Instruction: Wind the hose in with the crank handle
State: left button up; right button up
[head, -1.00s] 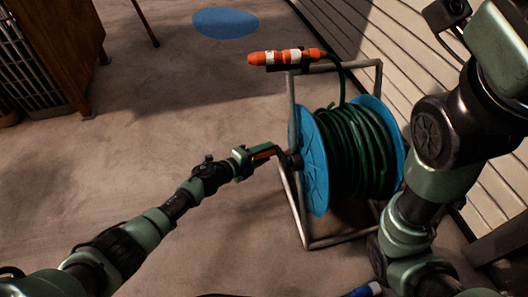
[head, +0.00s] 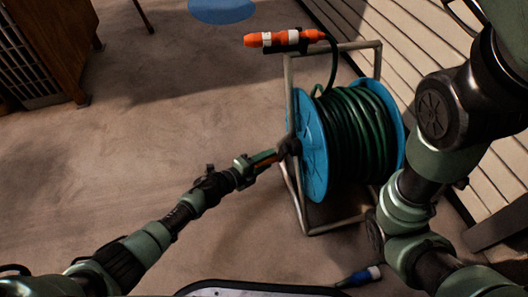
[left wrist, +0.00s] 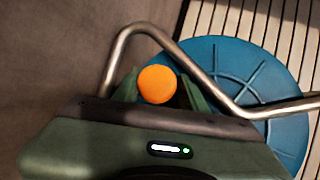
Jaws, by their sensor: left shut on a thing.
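The hose reel has blue side discs (head: 313,150) and dark green hose (head: 355,135) wound in several turns between them. It stands in a grey tube frame (head: 333,48) right of centre in the head view. My left gripper (head: 263,158) is shut on the orange crank handle (left wrist: 157,84) at the reel's left side. In the left wrist view, the handle's round end sits between the fingers, with the blue disc (left wrist: 225,65) and bent tube behind. The orange nozzle (head: 285,38) lies at the top of the frame. My right arm shows at the right, but its gripper is out of view.
A blue-ended connector (head: 360,276) lies on the floor near the front. A wooden cabinet (head: 55,40) stands at the upper left, and a blue round mat (head: 221,9) lies at the back. Pale slatted wall (head: 400,45) is behind the reel. The floor at left is clear.

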pick_arm(q)
jog(key=shift+s+d+f, duration=0.15)
jog(key=shift+s+d, duration=0.15)
jog(key=shift+s, duration=0.25)
jog(key=shift+s+d+f, duration=0.1)
jog(key=shift+s+d, duration=0.2)
jog(key=shift+s, duration=0.25)
jog(key=shift+s+d+p, duration=0.2)
jog(key=shift+s+d, duration=0.05)
jog(key=shift+s, duration=0.3)
jog(key=shift+s+d+p, duration=0.15)
jog(key=shift+s+d, duration=0.05)
jog(key=shift+s, duration=0.35)
jog(key=o, duration=0.9)
jog(key=shift+f, duration=0.1)
